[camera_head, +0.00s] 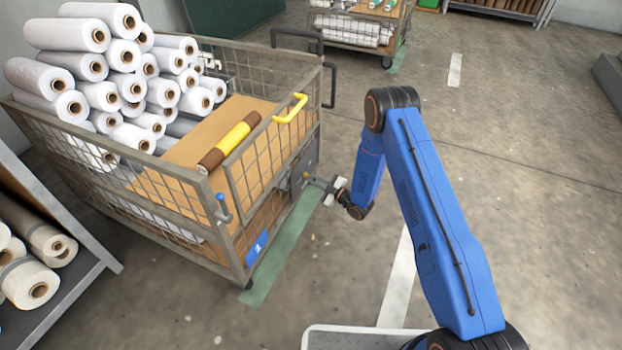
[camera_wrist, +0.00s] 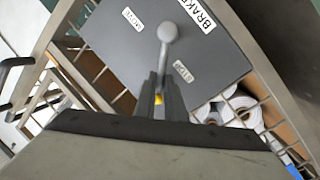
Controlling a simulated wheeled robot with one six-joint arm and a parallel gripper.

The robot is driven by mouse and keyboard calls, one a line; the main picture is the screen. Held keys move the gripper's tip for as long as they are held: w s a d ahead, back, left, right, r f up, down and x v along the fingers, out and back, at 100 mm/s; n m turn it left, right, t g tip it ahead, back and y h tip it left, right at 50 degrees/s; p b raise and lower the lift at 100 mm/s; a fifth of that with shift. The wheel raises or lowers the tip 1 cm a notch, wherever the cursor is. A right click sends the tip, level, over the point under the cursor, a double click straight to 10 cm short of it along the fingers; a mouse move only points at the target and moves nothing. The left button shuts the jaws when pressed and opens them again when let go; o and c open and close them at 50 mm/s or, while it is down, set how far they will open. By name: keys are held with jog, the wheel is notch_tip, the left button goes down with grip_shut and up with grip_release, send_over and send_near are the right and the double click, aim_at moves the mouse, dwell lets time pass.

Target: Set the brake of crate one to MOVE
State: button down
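Crate one, a wire-mesh cart (camera_head: 235,185), stands left of centre in the head view.
White rolls (camera_head: 120,75) and a brown-and-yellow roll (camera_head: 230,145) lie in the crate. A shelf of rolls (camera_head: 40,265) stands at the left, another cart (camera_head: 355,30) behind.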

dwell(0.3)
jog(key=shift+w+d+r+m+g, duration=0.3)
jog(key=shift+w+r+m, duration=0.2)
jog(key=shift+m, duration=0.5)
jog(key=shift+w+d+r+m+g+h, duration=0.2)
jog(key=shift+w+m, duration=0.2)
jog(key=shift+m, duration=0.2)
jog(key=shift+w+d+r+m+g+h, duration=0.1)
jog(key=shift+w+m+h, duration=0.1)
jog(key=shift+w+m, duration=0.3)
jog(key=w+m, duration=0.1)
jog(key=w+m+g, duration=0.1)
jog(key=m, duration=0.1)
jog(key=shift+d+r, duration=0.15)
jog(key=shift+d, duration=0.2)
jog(key=w+m, duration=0.1)
jog(key=m, duration=0.1)
jog(key=w+d+m+g, duration=0.1)
jog(key=shift+w+f+m, duration=0.3)
jog(key=shift+m, duration=0.1)
jog(key=shift+w+d+f+m+g, duration=0.15)
jog(key=shift+w+f+m+g, duration=0.2)
jog(key=shift+m, duration=0.25)
jog(key=shift+w+d+f+m+g, duration=0.15)
jog(key=shift+w+m+g, duration=0.1)
jog(key=shift+w+m, duration=0.25)
jog(key=c, duration=1.8)
grip_release()
